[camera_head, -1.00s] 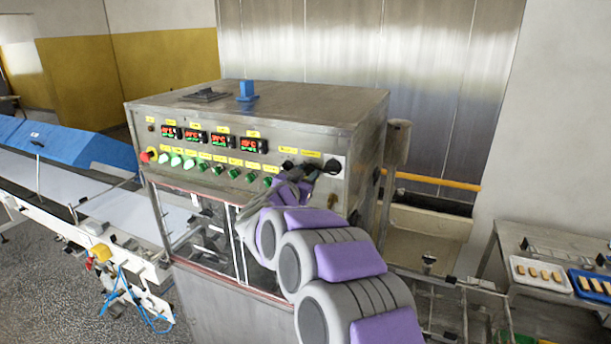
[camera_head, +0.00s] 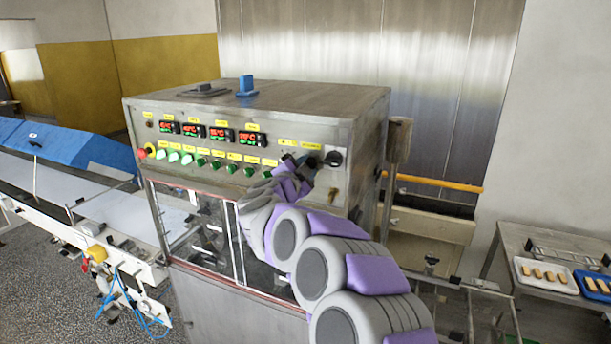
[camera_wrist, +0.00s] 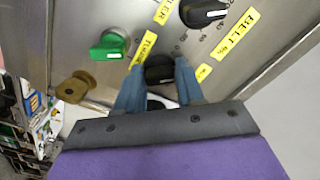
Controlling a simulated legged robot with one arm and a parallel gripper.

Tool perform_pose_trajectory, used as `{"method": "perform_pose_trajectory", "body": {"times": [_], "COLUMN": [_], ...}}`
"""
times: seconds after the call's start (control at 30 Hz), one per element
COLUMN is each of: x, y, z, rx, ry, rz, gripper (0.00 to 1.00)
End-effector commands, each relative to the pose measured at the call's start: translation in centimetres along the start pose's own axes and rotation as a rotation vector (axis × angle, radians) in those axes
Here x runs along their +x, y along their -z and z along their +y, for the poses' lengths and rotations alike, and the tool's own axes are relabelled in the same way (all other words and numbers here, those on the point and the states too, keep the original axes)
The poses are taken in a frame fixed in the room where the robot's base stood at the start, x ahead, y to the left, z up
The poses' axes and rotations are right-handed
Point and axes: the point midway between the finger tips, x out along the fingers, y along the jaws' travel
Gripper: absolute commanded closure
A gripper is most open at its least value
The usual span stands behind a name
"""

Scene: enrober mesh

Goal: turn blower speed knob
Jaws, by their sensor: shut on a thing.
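The control panel (camera_head: 225,140) is the front of a steel machine. In the wrist view, a small black knob (camera_wrist: 160,75) sits between the two blue fingers of my gripper (camera_wrist: 160,64), which is shut on it. The fingers partly cover the knob, and its pointer is hard to read. In the head view my gripper (camera_head: 299,163) is at the panel's right part and hides most of this knob. A larger black knob with a white mark (camera_wrist: 204,12) is just beyond the fingers, beside a yellow BELT label (camera_wrist: 235,32); it also shows in the head view (camera_head: 334,159).
A green switch (camera_wrist: 110,45) and a brass-coloured part (camera_wrist: 77,86) lie left of the fingers in the wrist view. Several green switches and a red button (camera_head: 141,153) line the panel. A table with trays (camera_head: 545,276) stands at the right.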

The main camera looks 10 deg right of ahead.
Motion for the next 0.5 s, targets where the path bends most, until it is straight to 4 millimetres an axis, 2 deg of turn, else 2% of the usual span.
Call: {"method": "perform_pose_trajectory", "body": {"times": [0.5], "x": [-0.03], "y": [-0.29], "z": [0.37], "rx": [0.466], "ry": [-0.001], "rz": [0.0], "gripper": [0.93]}}
